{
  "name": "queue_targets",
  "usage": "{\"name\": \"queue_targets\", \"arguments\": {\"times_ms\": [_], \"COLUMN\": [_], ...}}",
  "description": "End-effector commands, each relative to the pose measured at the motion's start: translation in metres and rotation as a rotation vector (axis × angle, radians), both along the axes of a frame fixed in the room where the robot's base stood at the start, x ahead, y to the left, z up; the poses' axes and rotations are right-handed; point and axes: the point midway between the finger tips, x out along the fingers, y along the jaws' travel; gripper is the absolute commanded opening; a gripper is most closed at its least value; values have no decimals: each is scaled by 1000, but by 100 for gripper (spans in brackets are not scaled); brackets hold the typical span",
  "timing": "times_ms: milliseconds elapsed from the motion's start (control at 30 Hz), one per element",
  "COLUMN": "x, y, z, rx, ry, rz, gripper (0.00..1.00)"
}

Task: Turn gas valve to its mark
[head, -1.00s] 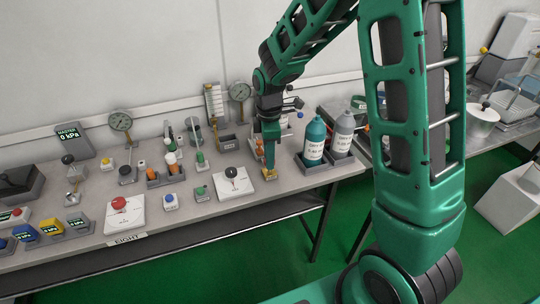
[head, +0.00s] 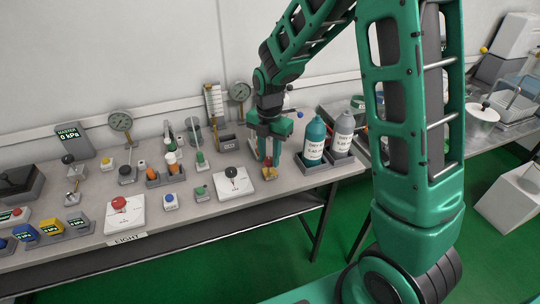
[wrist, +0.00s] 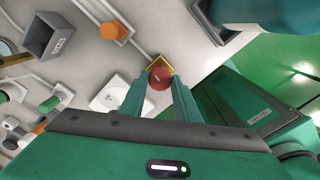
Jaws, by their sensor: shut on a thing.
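The gas valve appears to be the small yellow, brass-like block (head: 269,179) with a red round knob (wrist: 160,78) on the bench, left of the bottles. The yellow base also shows in the wrist view (wrist: 161,62). My gripper (head: 268,166) points down over it. In the wrist view my two fingers reach to either side of the red knob and are shut on it. A small pale line shows on the knob's top. I cannot make out the mark on the base.
A white plate with a black knob (head: 232,172) lies to the left. An orange knob (wrist: 110,30) is near in the wrist view.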

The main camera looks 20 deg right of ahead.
Motion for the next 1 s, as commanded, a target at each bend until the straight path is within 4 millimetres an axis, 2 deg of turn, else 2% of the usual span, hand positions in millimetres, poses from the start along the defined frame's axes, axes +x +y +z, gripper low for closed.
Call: {"name": "queue_targets", "arguments": {"times_ms": [333, 833, 867, 900, 933, 1000], "x": [5, 5, 5, 5, 4, 3], "y": [-4, -3, -3, -3, -2, -2], "z": [2, 2, 2, 2, 2, 1], "rx": [-4, -3, -3, -3, -2, -1], "ry": [-11, -12, -12, -12, -11, -9], "rz": [119, 140, 140, 140, 141, 142], "gripper": [7, 7, 32, 41, 48, 48]}}
